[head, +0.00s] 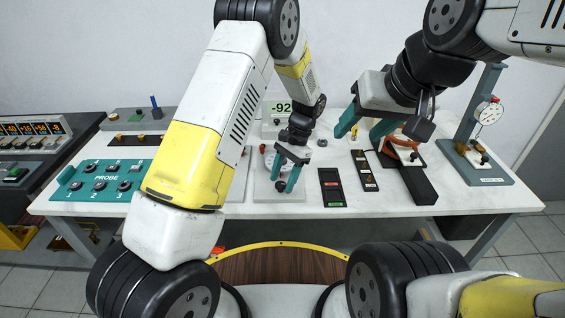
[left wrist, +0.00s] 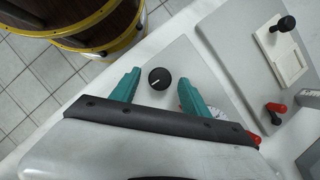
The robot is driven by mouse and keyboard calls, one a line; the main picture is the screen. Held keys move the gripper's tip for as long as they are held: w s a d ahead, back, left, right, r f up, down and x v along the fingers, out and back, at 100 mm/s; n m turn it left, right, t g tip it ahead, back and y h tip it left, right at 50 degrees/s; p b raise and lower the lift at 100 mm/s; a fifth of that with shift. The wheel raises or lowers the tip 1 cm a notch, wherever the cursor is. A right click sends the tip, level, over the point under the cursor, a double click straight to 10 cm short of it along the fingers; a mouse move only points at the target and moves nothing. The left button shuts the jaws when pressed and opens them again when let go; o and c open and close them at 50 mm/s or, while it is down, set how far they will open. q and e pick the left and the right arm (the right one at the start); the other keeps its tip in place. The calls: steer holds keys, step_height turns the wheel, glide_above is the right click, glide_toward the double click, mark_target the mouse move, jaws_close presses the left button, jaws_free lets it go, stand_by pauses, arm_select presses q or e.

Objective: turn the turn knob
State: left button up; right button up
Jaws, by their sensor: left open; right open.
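The turn knob (left wrist: 159,78) is a round black knob with a white pointer line, on a light grey panel (left wrist: 185,52). In the left wrist view it lies between the two teal fingers of my left gripper (left wrist: 158,84), with a gap on each side. In the head view the dark knob (head: 281,185) shows low between the fingertips of my left gripper (head: 283,179), which is open and empty. I cannot tell the exact height of the fingertips over the panel. My right gripper (head: 359,136) is open over the right part of the table, apart from the knob.
A small red-tipped handle (left wrist: 276,108) is near the panel.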

arm_select(q)
steer(key=v, duration=0.7)
steer(key=shift+r, duration=0.3)
steer(key=shift+w+d, duration=0.1)
steer(key=s+a+r+n+t+h, duration=0.2)
steer(key=s+a+r, duration=0.25)
steer(key=r, duration=0.45)
steer(key=s+a+r+n+t+h, duration=0.1)
steer(key=s+a+r+n+h, duration=0.15)
steer(key=a+r, duration=0.5)
steer(key=s+a+r+n+t, duration=0.2)
steer(key=s+r+t, duration=0.1)
steer(key=s, duration=0.4)
steer(key=s+a+r+n+t+h, duration=0.1)
steer(key=s+a+r+n+t, duration=0.2)
steer(key=s, duration=0.5)
steer(key=shift+r, duration=0.4)
